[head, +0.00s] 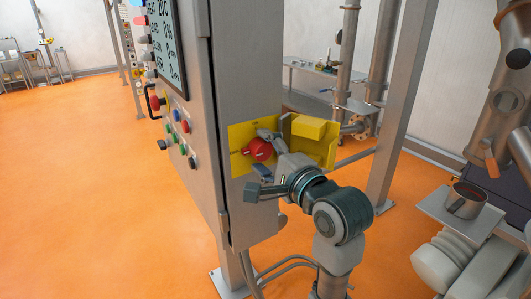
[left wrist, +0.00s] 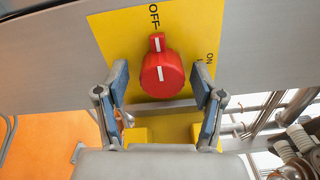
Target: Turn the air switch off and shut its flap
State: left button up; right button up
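The air switch is a red knob (head: 257,149) on a yellow plate (head: 238,136) on the cabinet's side. In the left wrist view the knob (left wrist: 162,76) has its narrow white-marked end towards the OFF label; ON is to the right. The yellow flap (head: 313,129) stands open, out from the cabinet, to the right of the knob. My left gripper (head: 267,155) is at the switch. In its wrist view the fingers (left wrist: 160,72) are spread on either side of the knob, with gaps, so it is open and empty. My right gripper is not in view.
The grey cabinet (head: 245,60) carries a screen and several buttons (head: 185,126) on its front. A metal post (head: 398,110) stands right of the flap. A metal cup (head: 465,200) stands on a small shelf at right. Orange floor is open at left.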

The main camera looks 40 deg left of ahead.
pick_arm(q)
jog(key=shift+s, duration=0.1)
jog(key=shift+s+d, duration=0.1)
jog(key=shift+d, duration=0.1)
jog(key=v, duration=1.1)
jog(key=shift+d, duration=0.35)
